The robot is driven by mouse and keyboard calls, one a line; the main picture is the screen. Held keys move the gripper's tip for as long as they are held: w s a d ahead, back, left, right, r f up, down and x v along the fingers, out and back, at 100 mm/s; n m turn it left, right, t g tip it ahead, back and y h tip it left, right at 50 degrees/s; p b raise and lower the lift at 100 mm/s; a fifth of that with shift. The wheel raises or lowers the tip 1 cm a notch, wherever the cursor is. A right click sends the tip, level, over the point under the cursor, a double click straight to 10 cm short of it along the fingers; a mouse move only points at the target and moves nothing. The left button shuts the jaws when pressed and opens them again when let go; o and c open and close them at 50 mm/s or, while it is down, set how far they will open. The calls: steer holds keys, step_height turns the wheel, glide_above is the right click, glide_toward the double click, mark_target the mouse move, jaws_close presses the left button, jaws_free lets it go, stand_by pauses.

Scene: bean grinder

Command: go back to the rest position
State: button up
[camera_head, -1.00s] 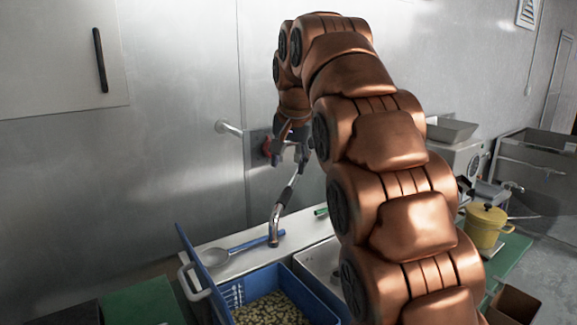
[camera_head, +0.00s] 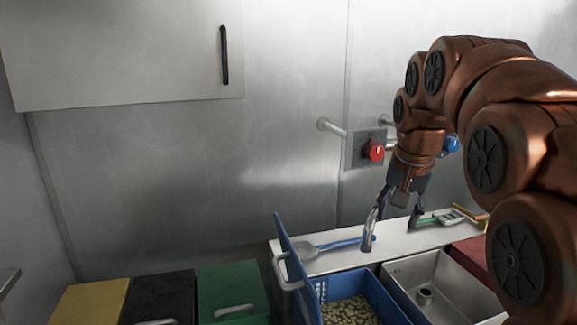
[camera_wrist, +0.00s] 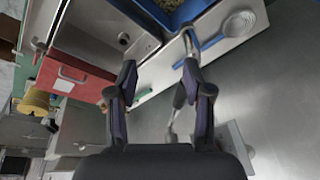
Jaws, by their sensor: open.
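My gripper (camera_head: 399,212) hangs over the back ledge, fingers pointing down, at the right of the head view. It is open with nothing between its fingers, and in the wrist view the two fingers (camera_wrist: 158,76) stand apart. My copper-coloured arm fills the right side of the head view. A metal faucet spout (camera_head: 369,231) stands just left of the gripper; whether they touch cannot be told. A red knob (camera_head: 374,149) on a wall plate and a blue knob (camera_head: 451,145) are on the wall behind, either side of my wrist.
A blue bin (camera_head: 372,292) of pale beans with a raised blue lid (camera_head: 297,268) stands below, beside a steel sink (camera_head: 440,285). Green (camera_head: 232,290), black and yellow lids are left. A wall cabinet (camera_head: 120,50) hangs upper left.

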steer(key=s+a+f+n+g, duration=0.1)
steer(key=s+f, duration=0.6)
steer(key=s, duration=0.3)
steer(key=s+a+f+n+g, duration=0.1)
steer(key=s+f+n+g, duration=0.1)
steer(key=s+f, duration=0.6)
steer(key=s+a+f+n+g, duration=0.1)
steer(key=s+f, duration=0.6)
steer(key=s, duration=0.7)
steer(key=shift+a+f+n+g, duration=0.15)
steer(key=shift+f+n+g, duration=0.2)
steer(key=shift+n+g, duration=0.25)
steer(key=shift+s, duration=0.1)
steer(key=shift+c, duration=0.4)
